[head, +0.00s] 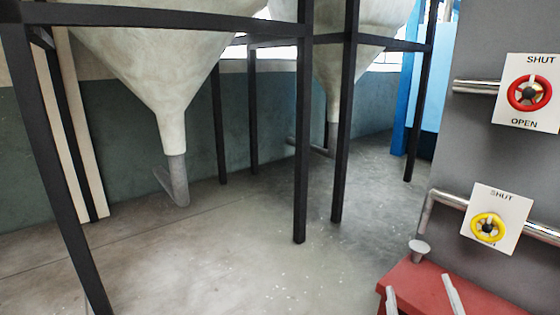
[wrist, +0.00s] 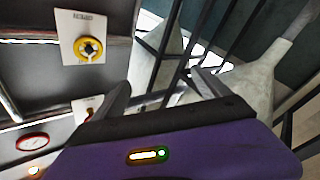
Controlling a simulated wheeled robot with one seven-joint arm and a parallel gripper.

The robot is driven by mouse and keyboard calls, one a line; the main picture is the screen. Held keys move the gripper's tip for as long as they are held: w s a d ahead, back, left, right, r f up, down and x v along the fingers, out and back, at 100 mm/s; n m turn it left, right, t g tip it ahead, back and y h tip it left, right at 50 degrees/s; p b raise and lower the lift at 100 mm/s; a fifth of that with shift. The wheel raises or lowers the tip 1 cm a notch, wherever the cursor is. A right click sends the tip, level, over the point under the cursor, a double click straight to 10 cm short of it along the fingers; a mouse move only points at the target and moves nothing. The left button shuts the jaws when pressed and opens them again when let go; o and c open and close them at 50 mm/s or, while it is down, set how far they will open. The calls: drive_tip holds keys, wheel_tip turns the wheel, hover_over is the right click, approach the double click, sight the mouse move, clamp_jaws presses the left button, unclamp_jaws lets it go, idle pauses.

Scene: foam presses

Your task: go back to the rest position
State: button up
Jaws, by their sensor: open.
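My gripper (wrist: 162,84) shows in the wrist view with its two grey fingers spread apart and nothing between them. Its purple body fills the bottom of that view. In the head view, two pale finger shapes that look like my gripper's (head: 421,292) show at the lower right edge, in front of a red block. The gripper is apart from the yellow valve wheel (head: 488,228), which also shows in the wrist view (wrist: 89,48). The red valve wheel (head: 529,92) is above it on the grey panel.
A grey panel (head: 480,140) with pipes stands at the right. The red block (head: 415,280) is below it. Pale hoppers (head: 165,60) hang in dark frames, with posts (head: 301,150) reaching the floor. Open floor (head: 220,250) lies at the centre, with small white specks on it.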

drive_tip(key=s+a+f+m+g+y+p, duration=0.1)
drive_tip(key=s+a+p, duration=0.1)
drive_tip(key=s, duration=1)
drive_tip(key=s+a+f+m+g+y+p, duration=0.1)
drive_tip(key=s+a+g+p, duration=0.1)
drive_tip(key=s, duration=1.1)
drive_tip(key=s+a+f+m+g+y+p, duration=0.1)
drive_tip(key=s+a+f+y+p, duration=0.1)
drive_tip(key=s, duration=1.1)
drive_tip(key=shift+s+m, duration=0.2)
drive_tip(key=shift+m, duration=0.1)
